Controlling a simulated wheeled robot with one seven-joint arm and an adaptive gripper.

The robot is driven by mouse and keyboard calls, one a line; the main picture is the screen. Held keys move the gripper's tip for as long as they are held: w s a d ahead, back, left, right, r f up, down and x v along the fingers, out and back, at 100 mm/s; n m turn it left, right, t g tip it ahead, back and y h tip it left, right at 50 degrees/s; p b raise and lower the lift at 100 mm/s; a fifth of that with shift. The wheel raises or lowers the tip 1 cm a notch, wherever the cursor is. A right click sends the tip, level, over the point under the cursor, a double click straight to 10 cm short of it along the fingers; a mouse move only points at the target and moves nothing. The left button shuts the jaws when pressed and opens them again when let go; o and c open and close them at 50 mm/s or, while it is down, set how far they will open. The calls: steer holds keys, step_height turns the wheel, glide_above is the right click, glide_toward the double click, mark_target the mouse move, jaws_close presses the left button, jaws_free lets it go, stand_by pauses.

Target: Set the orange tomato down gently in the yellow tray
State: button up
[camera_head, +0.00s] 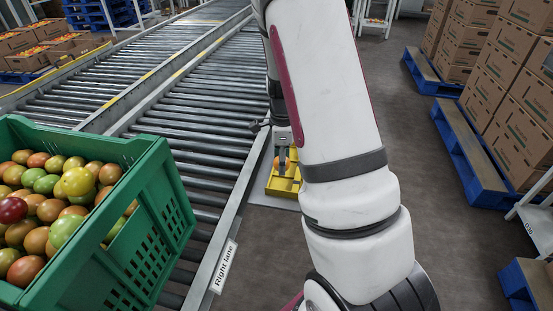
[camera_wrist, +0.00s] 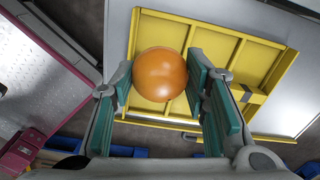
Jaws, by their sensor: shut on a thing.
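The orange tomato (camera_wrist: 158,75) is held between the green-padded fingers of my gripper (camera_wrist: 160,90) in the wrist view. The yellow tray (camera_wrist: 218,52) lies behind the tomato in that view, with dividers making compartments. I cannot tell whether the tomato touches the tray. In the head view the yellow tray (camera_head: 284,184) shows only in part, beside my arm. A small part of the orange tomato (camera_head: 291,162) shows above it at my gripper (camera_head: 284,160). My arm hides the rest.
The tray rests on a pale surface (camera_wrist: 290,122). A roller conveyor (camera_head: 200,110) marked "Right lane" runs to its left. A green crate (camera_head: 150,215) full of mixed tomatoes stands at the front left. Cartons (camera_head: 515,95) on blue pallets (camera_head: 470,150) stand to the right, beyond clear floor.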

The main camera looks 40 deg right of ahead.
steer(key=b, duration=0.4)
glide_above(282, 186)
steer(key=shift+w+f, duration=0.1)
steer(key=shift+f, duration=2.15)
steer(key=shift+f+b, duration=0.55)
steer(key=shift+f, duration=0.35)
steer(key=shift+f, duration=0.55)
steer(key=o, duration=0.9)
steer(key=c, duration=0.4)
steer(key=shift+o, duration=0.2)
step_height(282, 186, up, 7)
steer(key=p, duration=0.6)
